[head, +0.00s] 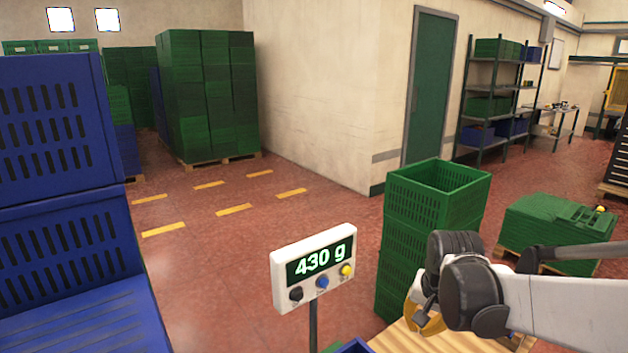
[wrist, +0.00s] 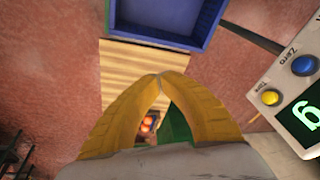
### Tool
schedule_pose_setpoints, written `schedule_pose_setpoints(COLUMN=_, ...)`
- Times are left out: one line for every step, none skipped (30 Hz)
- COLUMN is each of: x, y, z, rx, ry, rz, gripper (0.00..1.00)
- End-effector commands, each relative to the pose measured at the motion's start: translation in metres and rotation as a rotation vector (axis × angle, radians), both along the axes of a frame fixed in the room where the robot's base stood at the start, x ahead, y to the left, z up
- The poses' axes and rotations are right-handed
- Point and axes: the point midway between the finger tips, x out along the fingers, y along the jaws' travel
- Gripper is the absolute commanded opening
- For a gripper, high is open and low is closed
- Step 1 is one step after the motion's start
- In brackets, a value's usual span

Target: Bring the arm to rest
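My gripper (head: 424,322) hangs at the lower right of the head view, its yellow fingers partly hidden behind the dark wrist joints. In the wrist view my gripper (wrist: 160,76) has its two yellow fingertips meeting, with nothing held at the tips. Through the gap between the fingers I see a small orange-red spot and a green surface farther off. My pale arm link (head: 565,308) reaches in from the right edge. The gripper is above a slatted wooden surface (head: 405,343), which also shows in the wrist view (wrist: 140,62).
A blue crate (wrist: 202,40) with a bare floor lies beyond the fingertips. Stacked green crates (head: 405,238) stand behind the gripper, close to it in the picture. Tall blue crates (head: 60,235) fill the left.

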Motion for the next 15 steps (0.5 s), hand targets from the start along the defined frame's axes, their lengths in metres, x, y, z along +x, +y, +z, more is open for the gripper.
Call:
schedule_pose_setpoints(x=-0.016, y=0.005, z=0.013, rx=-0.011, ry=-0.023, rz=0.035, gripper=0.00)
schedule_pose_setpoints(x=-0.023, y=0.007, z=0.020, rx=-0.017, ry=-0.039, rz=0.057, gripper=0.00)
schedule_pose_setpoints(x=-0.034, y=0.010, z=0.028, rx=-0.028, ry=-0.058, rz=0.087, gripper=0.00)
schedule_pose_setpoints(x=-0.042, y=0.012, z=0.034, rx=-0.035, ry=-0.074, rz=0.109, gripper=0.00)
schedule_pose_setpoints(x=-0.050, y=0.014, z=0.039, rx=-0.044, ry=-0.088, rz=0.130, gripper=0.00)
schedule_pose_setpoints(x=-0.061, y=0.017, z=0.045, rx=-0.054, ry=-0.109, rz=0.160, gripper=0.00)
schedule_pose_setpoints(x=-0.069, y=0.019, z=0.049, rx=-0.063, ry=-0.123, rz=0.182, gripper=0.00)
schedule_pose_setpoints(x=-0.077, y=0.021, z=0.053, rx=-0.071, ry=-0.138, rz=0.203, gripper=0.00)
schedule_pose_setpoints(x=-0.088, y=0.024, z=0.057, rx=-0.084, ry=-0.158, rz=0.231, gripper=0.00)
schedule_pose_setpoints(x=-0.097, y=0.025, z=0.059, rx=-0.093, ry=-0.172, rz=0.254, gripper=0.00)
schedule_pose_setpoints(x=-0.105, y=0.027, z=0.061, rx=-0.102, ry=-0.188, rz=0.274, gripper=0.00)
schedule_pose_setpoints(x=-0.115, y=0.029, z=0.063, rx=-0.115, ry=-0.207, rz=0.301, gripper=0.00)
schedule_pose_setpoints(x=-0.122, y=0.031, z=0.064, rx=-0.125, ry=-0.221, rz=0.322, gripper=0.00)
schedule_pose_setpoints(x=-0.129, y=0.032, z=0.064, rx=-0.134, ry=-0.234, rz=0.340, gripper=0.00)
schedule_pose_setpoints(x=-0.137, y=0.034, z=0.065, rx=-0.146, ry=-0.251, rz=0.364, gripper=0.00)
